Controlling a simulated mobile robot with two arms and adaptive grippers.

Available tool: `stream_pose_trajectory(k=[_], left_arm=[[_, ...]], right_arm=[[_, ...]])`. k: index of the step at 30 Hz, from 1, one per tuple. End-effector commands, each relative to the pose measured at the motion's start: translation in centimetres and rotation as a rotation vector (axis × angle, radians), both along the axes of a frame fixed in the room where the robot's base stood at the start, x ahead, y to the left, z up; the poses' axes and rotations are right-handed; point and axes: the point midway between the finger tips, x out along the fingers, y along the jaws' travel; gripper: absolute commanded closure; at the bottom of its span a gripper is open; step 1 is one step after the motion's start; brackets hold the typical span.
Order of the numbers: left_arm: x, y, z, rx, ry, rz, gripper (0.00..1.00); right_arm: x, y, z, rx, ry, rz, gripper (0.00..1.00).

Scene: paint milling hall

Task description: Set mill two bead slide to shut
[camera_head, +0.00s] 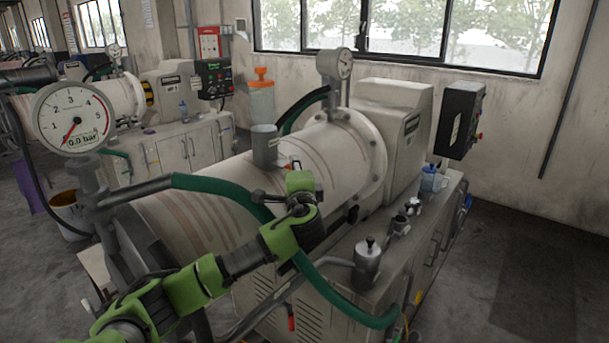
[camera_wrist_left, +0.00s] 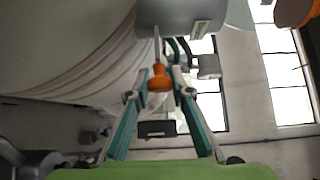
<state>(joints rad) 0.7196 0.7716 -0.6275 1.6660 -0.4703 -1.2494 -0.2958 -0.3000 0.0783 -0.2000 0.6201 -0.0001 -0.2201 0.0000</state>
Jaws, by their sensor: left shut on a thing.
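The mill nearest me, with a pale striped drum (camera_head: 225,210), lies under my left arm. A grey cylindrical cup (camera_head: 265,148) stands on top of the drum. In the left wrist view this cup (camera_wrist_left: 180,17) is at the top, with a thin rod running from it to an orange knob (camera_wrist_left: 159,80). My left gripper (camera_wrist_left: 161,88) is shut on the orange knob, a finger on each side. How far the slide is out cannot be told. My right gripper is not in view.
A clear container with an orange cap (camera_head: 262,95) shows above the cup. A pressure gauge (camera_head: 73,118) reads near zero. A green hose (camera_head: 225,190) passes by my arm. Small pots (camera_head: 367,262) stand on the mill's base. Open floor (camera_head: 525,260) is at the right.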

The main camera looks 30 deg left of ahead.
Motion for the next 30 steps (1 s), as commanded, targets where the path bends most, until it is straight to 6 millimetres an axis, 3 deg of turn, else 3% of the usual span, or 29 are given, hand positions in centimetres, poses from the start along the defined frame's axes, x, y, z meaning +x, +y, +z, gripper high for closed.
stream_pose_trajectory(k=[8, 9, 11, 23, 30], left_arm=[[0.0, 0.4, 0.0, 0.000, 0.000, 0.003, 1.00], [0.0, 0.5, 0.1, 0.000, 0.000, 0.004, 0.77], [0.0, 0.5, 0.1, 0.001, -0.001, 0.004, 0.62], [-0.2, 0.1, 0.0, -0.001, 0.000, 0.001, 0.62], [-2.7, -2.0, -0.1, -0.002, 0.001, -0.002, 0.62]], right_arm=[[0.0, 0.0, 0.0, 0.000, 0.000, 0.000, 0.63], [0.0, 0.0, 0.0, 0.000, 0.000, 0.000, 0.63], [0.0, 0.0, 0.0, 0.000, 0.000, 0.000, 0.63], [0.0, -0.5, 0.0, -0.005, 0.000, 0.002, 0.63], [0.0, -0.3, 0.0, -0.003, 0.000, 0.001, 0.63]])
